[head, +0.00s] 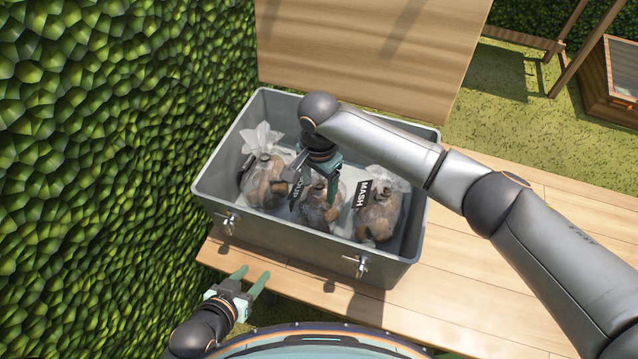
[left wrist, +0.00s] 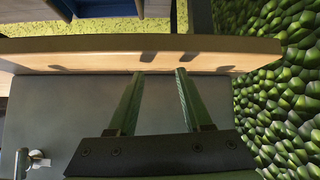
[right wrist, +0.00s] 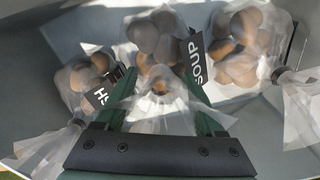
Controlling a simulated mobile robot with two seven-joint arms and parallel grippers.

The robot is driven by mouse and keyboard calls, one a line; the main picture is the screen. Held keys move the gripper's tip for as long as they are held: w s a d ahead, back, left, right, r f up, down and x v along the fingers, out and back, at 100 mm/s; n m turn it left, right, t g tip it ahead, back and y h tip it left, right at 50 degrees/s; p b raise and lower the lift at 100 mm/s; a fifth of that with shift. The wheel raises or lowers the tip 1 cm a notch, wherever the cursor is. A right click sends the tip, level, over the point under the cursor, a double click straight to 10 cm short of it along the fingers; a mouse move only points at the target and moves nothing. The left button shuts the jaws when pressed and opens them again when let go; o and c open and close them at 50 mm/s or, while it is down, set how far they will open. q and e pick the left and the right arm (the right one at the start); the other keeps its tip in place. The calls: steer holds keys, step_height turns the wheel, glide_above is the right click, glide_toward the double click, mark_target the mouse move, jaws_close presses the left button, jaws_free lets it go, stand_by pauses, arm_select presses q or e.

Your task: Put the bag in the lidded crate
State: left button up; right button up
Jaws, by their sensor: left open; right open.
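The grey crate (head: 225,197) stands open on the wooden table with three clear bags inside. The left bag (head: 262,190) and the right bag (head: 380,222), labelled MASH, sit apart at the ends. The middle bag (head: 312,212), labelled SOUP, is partly hidden under my right gripper (head: 318,188). In the right wrist view the open fingers lie on either side of this middle bag (right wrist: 155,112); whether they touch it is unclear. My left gripper (head: 253,275) is open and empty outside the crate, in front of its latched side.
A wooden panel (head: 365,45) rises behind the crate; I cannot tell whether it is the lid. Two latches (head: 361,265) stick out at the crate's front. The table (head: 480,280) is clear to the right. A green hedge (head: 100,150) stands close on the left.

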step_height(320, 180, up, 12)
steer(key=shift+r+p, duration=0.1)
steer(key=shift+p, duration=0.9)
steer(key=shift+c, duration=0.4)
stand_by(0.3)
